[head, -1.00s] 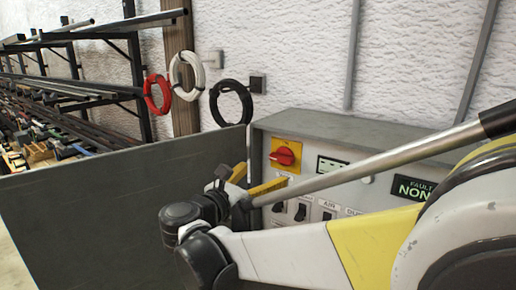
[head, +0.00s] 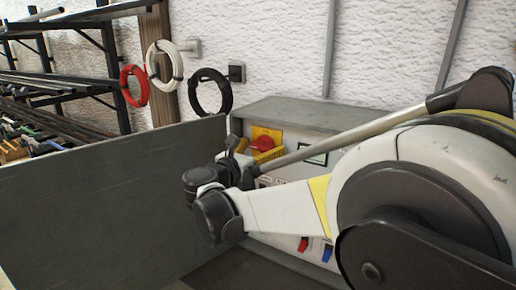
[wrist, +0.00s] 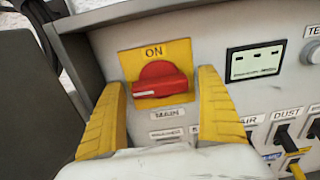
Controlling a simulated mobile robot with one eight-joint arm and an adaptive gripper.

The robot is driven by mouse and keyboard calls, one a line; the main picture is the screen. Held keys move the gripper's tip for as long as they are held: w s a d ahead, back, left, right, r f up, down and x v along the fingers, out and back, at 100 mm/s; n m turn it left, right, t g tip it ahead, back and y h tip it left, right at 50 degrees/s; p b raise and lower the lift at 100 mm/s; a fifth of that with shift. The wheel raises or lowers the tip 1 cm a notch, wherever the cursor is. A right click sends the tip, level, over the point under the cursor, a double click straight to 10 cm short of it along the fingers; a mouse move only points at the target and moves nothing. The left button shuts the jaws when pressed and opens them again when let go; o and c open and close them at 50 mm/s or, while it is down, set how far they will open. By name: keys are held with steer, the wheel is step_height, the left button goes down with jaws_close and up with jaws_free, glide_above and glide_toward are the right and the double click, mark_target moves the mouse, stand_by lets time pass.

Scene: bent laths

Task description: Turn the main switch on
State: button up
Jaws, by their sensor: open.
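The main switch is a red rotary knob (wrist: 162,79) on a yellow plate (wrist: 181,52) marked ON at the top, with a MAIN label below. Its grip lies roughly level, with a white mark at its left end. In the head view the knob (head: 263,143) shows just above my gripper (head: 249,152). In the wrist view my gripper (wrist: 160,82) is open, one yellow finger left of the knob and one right. Gaps show between knob and fingers; I cannot tell how far the tips are from the panel.
The grey control cabinet (head: 305,113) carries a small display (wrist: 254,62) and black toggle switches (wrist: 283,133) right of the knob. A tall dark panel (head: 100,195) stands to the left. Cable coils (head: 211,92) hang on the wall behind.

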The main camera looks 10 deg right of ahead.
steer(key=c, duration=1.2)
steer(key=shift+o, duration=0.2)
steer(key=shift+m, duration=0.3)
steer(key=m, duration=0.3)
steer(key=shift+m, duration=0.3)
steer(key=m, duration=0.4)
steer(key=shift+m, duration=0.3)
steer(key=m, duration=0.4)
steer(key=shift+m, duration=2.5)
